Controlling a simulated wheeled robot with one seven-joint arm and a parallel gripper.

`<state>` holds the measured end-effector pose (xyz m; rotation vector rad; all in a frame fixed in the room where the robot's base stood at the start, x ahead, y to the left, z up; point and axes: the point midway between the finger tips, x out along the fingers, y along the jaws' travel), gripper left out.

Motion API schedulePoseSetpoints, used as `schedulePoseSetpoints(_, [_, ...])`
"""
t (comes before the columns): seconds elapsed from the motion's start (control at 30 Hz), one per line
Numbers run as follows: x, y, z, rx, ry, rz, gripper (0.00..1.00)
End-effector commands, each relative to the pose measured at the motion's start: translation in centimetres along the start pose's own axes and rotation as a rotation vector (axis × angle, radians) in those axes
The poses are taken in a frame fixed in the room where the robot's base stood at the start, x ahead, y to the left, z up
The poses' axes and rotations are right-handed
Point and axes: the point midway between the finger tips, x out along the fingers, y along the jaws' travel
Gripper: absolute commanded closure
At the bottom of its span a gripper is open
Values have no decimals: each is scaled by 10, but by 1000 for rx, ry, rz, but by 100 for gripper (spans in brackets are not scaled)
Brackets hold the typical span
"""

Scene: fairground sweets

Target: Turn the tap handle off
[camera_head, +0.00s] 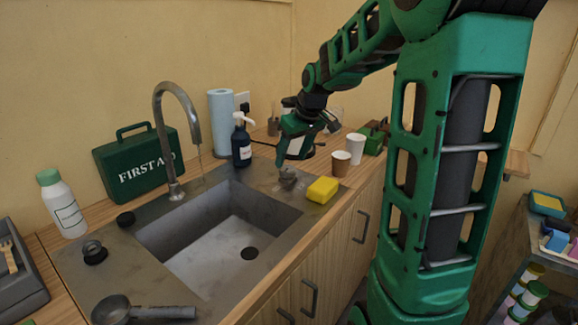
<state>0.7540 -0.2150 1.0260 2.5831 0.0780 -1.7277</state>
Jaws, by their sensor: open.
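The tap is a tall, curved metal spout (162,125) at the back left rim of the sink (190,248). A thin pale streak shows below its outlet, perhaps running water. A small grey fitting (288,179), perhaps the tap handle, stands on the sink's right ledge. A grey knob on a dark base (94,250) stands on the left ledge, with a low black cap (126,219) behind it. I cannot tell for sure which is the handle. My gripper (300,152) is open and points down over the right ledge, just above the grey fitting; contact is unclear.
A yellow sponge (322,190) lies right of the fitting. A brown cup (341,163) and a white cup (355,147) stand beyond it. A ladle (112,309) lies front left.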

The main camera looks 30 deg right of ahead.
Motion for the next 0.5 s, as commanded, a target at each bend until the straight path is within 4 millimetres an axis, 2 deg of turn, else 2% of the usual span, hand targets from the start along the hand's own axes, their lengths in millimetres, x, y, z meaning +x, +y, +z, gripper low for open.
schedulePoseSetpoints(0.03, [10, 0, 1, 1, -3, -1, 40])
schedulePoseSetpoints(0.2, [32, 0, 1, 1, -2, -1, 40])
schedulePoseSetpoints(0.5, [45, 0, 0, 1, 0, 1, 40])
